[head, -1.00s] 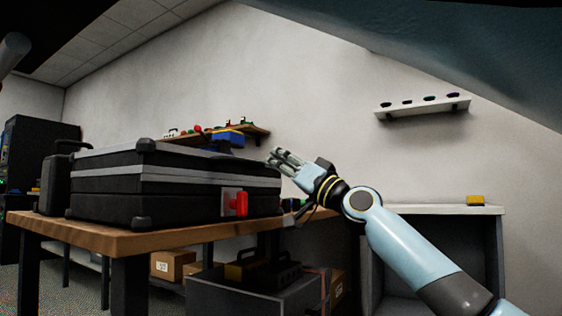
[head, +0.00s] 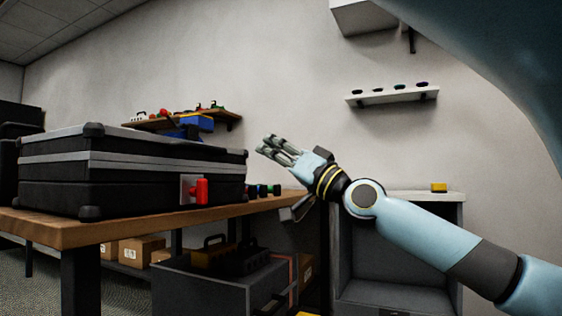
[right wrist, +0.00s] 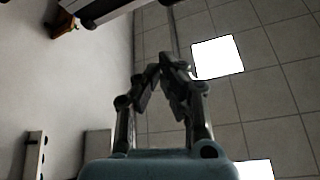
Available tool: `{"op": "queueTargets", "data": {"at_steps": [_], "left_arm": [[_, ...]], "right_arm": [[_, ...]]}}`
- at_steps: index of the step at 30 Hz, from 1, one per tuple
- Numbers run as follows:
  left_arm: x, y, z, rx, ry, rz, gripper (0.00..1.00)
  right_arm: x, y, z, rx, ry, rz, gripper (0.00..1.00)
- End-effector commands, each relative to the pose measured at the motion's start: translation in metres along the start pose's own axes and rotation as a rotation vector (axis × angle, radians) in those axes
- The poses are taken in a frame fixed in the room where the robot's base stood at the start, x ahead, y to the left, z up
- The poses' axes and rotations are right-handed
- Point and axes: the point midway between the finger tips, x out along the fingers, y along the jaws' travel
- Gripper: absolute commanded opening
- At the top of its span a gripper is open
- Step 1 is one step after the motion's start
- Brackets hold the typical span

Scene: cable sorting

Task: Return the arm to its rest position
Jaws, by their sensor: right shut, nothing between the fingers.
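My right gripper (head: 268,147) is raised in the middle of the head view, just right of the black case, with its fingers pointing left. It is shut and empty. In the right wrist view its fingertips (right wrist: 160,68) meet, with the ceiling and wall behind them. My right arm (head: 430,243) comes in from the lower right. My left gripper is not in view.
A black case (head: 125,169) with a red latch (head: 200,190) lies on the wooden table (head: 90,228). A wall shelf (head: 395,96) holds small dark items. A grey cabinet (head: 390,250) stands behind my arm.

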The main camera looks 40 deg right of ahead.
Motion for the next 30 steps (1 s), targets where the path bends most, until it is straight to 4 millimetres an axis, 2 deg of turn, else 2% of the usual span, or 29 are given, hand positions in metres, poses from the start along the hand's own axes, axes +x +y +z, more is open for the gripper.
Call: {"op": "queueTargets", "data": {"at_steps": [1,6,15,18,20,23,26,27,29,30], "left_arm": [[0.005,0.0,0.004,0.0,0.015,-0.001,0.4],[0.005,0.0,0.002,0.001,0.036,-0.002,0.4],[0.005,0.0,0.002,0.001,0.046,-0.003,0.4],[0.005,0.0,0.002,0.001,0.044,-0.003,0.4],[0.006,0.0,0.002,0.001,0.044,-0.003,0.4],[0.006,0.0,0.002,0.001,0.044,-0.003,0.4],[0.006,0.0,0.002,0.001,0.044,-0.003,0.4],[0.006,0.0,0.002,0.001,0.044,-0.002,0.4],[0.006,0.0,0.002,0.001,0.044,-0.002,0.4],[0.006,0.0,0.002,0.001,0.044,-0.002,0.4]], "right_arm": [[-0.008,0.001,0.005,-0.002,-0.01,0.0,0.0],[-0.022,0.001,0.003,-0.002,-0.003,0.001,0.0],[-0.028,0.0,0.002,0.002,0.001,-0.002,0.0],[-0.035,0.005,0.013,0.016,-0.017,0.014,0.0],[-0.046,0.012,0.031,0.048,-0.036,0.042,0.0],[-0.082,0.024,0.081,0.141,-0.077,0.121,0.0],[-0.135,0.025,0.144,0.193,-0.151,0.205,0.0],[-0.157,0.021,0.169,0.201,-0.194,0.236,0.0],[-0.192,0.011,0.205,0.2,-0.266,0.279,0.0],[-0.216,0.004,0.228,0.195,-0.319,0.308,0.0]]}}
